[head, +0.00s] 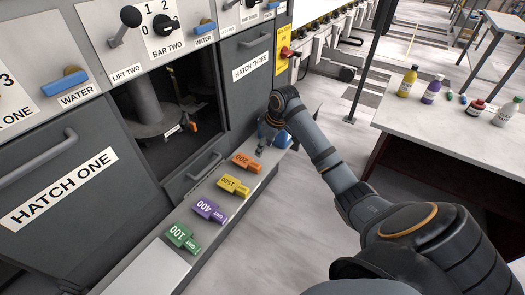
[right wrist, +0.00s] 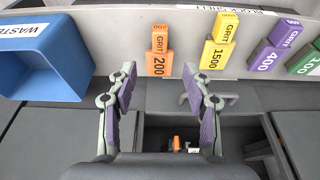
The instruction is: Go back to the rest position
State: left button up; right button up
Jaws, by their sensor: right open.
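My right arm reaches in from the right in the head view. Its gripper (right wrist: 160,100) shows in the right wrist view with its two purple-padded fingers spread wide and nothing between them. The fingers point toward the ledge, one on each side of the orange 200 grit block (right wrist: 160,52) in the picture, and I see no contact. In the head view this gripper is mostly hidden by the wrist, near the far end of the ledge. My left gripper is in neither view.
On the ledge stand the orange (head: 246,162), yellow (head: 234,186), purple (head: 209,210) and green (head: 182,237) grit blocks. A blue waste bin (right wrist: 42,55) is beside them. The middle hatch opening (head: 165,105) is open.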

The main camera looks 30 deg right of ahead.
dwell(0.4)
jog(key=s+a+f+h, duration=0.1)
jog(key=s+a+f, duration=0.75)
jog(key=s, duration=0.25)
jog(key=s+a+m+h, duration=0.1)
jog(key=s+a+m, duration=0.25)
jog(key=s, duration=1.05)
jog(key=s+d+f+p, duration=0.1)
jog(key=d+f, duration=0.1)
jog(key=f, duration=1)
jog(key=s+d+f+p, duration=0.1)
jog(key=f, duration=1.2)
jog(key=s+d+f+g+p, duration=0.1)
jog(key=s+f, duration=1.3)
jog(key=s, duration=0.4)
jog(key=shift+d+f+g+p, duration=0.15)
jog(key=shift+d+g+p, duration=0.15)
jog(key=shift+g, duration=0.1)
